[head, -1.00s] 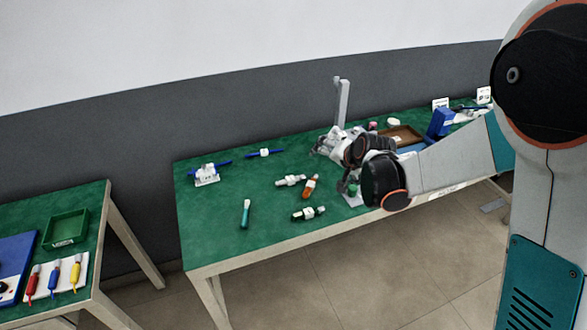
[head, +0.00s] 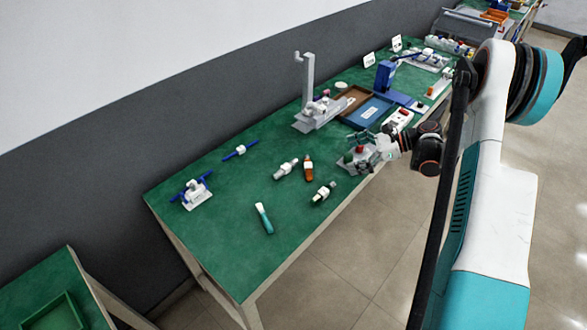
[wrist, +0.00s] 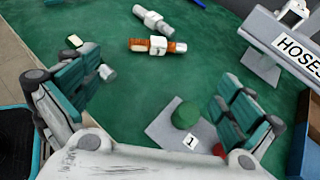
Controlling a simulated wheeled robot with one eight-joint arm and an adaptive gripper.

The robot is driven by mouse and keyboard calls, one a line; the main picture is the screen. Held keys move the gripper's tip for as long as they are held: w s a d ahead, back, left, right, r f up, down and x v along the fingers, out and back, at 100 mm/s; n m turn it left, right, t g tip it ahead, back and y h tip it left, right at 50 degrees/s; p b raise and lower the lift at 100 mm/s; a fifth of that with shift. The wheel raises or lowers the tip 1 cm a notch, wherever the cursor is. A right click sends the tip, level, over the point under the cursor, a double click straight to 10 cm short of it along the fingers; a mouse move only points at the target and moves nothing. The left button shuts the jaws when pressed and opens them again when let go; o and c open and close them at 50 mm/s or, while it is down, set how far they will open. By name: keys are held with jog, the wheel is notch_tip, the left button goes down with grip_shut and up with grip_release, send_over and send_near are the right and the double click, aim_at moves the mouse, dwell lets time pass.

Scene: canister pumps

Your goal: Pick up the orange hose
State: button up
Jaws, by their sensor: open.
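The orange hose (head: 308,170) is a short orange piece with a white collar, lying on the green table in the head view. In the wrist view the orange hose (wrist: 139,45) lies across the picture above the middle, ahead of my fingers and apart from them. My gripper (head: 363,153) is over the near edge of the table, to the right of the orange hose in the head view. In the wrist view my gripper (wrist: 164,92) has its teal fingers spread wide with nothing held between them.
A grey hose (head: 285,170) lies close beside the orange one. A dark green hose (head: 323,194) lies nearer the table edge, partly behind my left finger in the wrist view. A grey plate marked 1 (wrist: 160,130) carries green and red parts below my gripper. A "HOSES" sign (wrist: 296,52) stands at right.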

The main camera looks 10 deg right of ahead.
jog(key=b, duration=0.2)
send_near(310, 165)
jog(key=x, duration=0.3)
jog(key=shift+w+f, duration=0.15)
jog(key=shift+b+x, duration=1.45)
jog(key=shift+x, duration=1.5)
jog(key=shift+r, duration=0.2)
jog(key=shift+c, duration=0.2)
jog(key=c, duration=1.5)
jog(key=shift+c, duration=0.3)
